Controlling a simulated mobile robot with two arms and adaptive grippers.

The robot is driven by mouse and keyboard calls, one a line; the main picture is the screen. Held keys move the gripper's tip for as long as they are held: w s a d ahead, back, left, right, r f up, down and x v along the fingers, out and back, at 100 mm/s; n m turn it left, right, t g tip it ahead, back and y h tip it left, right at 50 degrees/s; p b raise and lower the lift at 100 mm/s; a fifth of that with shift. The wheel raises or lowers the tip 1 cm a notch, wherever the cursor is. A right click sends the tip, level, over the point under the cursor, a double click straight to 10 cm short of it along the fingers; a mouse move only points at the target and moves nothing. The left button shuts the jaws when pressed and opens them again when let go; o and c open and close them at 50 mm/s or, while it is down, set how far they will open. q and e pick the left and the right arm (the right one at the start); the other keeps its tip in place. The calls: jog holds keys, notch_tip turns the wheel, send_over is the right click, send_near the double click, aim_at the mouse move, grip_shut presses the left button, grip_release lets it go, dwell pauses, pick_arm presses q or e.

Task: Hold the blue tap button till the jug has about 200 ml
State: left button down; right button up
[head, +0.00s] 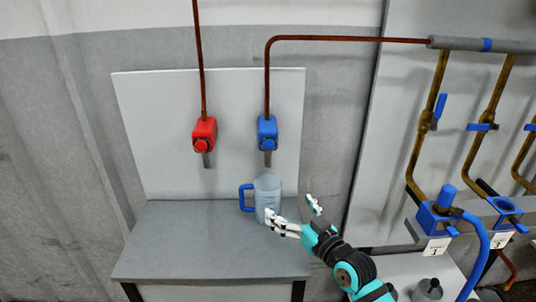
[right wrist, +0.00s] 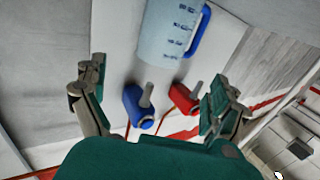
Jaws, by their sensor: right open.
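The blue tap (head: 267,128) is on the upright white panel, and its round blue button is on its front, facing out; it also shows in the right wrist view (right wrist: 136,103). The clear jug (head: 267,188) with a blue handle stands upright on the grey bench below the blue tap's spout. Its scale marks show in the right wrist view (right wrist: 172,30); I cannot tell a water level. My right gripper (head: 291,208) is open and empty, at the front right of the jug and below the tap. Nothing touches the button. My left gripper is out of view.
A red tap (head: 203,134) is on the same panel, left of the blue one. The grey bench (head: 190,240) is clear left of the jug. Pipes with blue valves (head: 440,105) and a blue hose (head: 482,245) are at the right.

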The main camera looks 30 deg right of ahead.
dwell(0.3)
grip_shut()
dwell(0.6)
jog(key=shift+a, duration=0.1)
dwell(1.1)
